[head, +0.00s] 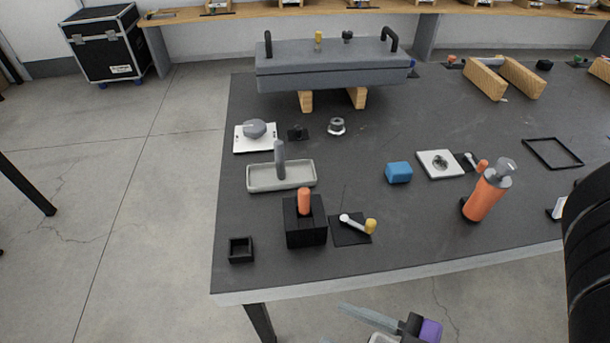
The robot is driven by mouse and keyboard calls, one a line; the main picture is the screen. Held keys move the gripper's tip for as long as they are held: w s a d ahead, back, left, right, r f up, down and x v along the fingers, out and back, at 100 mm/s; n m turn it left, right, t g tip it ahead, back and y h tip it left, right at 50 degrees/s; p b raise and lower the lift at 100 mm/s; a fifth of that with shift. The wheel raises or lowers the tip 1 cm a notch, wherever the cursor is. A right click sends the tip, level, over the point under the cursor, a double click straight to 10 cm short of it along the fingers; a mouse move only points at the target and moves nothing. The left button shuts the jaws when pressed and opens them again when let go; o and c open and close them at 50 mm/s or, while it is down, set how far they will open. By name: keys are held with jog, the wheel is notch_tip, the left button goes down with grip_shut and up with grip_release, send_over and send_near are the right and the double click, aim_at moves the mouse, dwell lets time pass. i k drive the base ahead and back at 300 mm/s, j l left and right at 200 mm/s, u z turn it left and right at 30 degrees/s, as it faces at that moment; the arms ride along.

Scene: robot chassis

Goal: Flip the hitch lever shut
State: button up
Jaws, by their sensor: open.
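Two small levers show, and I cannot tell for certain which is the hitch lever. One is a white lever (354,222) with a yellow knob (371,226), on a flat black plate (348,238) near the front of the dark table. It points right and slightly toward me, lying low over the plate. The other is a smaller pale lever (471,160) with an orange knob (482,165), on a black base beside a white plate. The orange bottle stands close to it. My gripper is not in view; only a black ribbed part of my arm fills the right edge.
The black block (305,234) with an orange peg stands just left of the yellow-knobbed lever. The orange bottle (484,197), blue block (399,173) and grey tray (262,187) stand around. A grey handled box (330,75) is at the back. The dark table's (420,250) front strip is mostly clear.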

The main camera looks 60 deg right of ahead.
aim_at(370, 225)
jog(key=k+j+z, duration=0.2)
jog(key=z, duration=0.2)
jog(key=k+j+z, duration=0.2)
jog(key=z, duration=0.15)
jog(key=k+j+z, duration=0.2)
jog(key=z, duration=0.2)
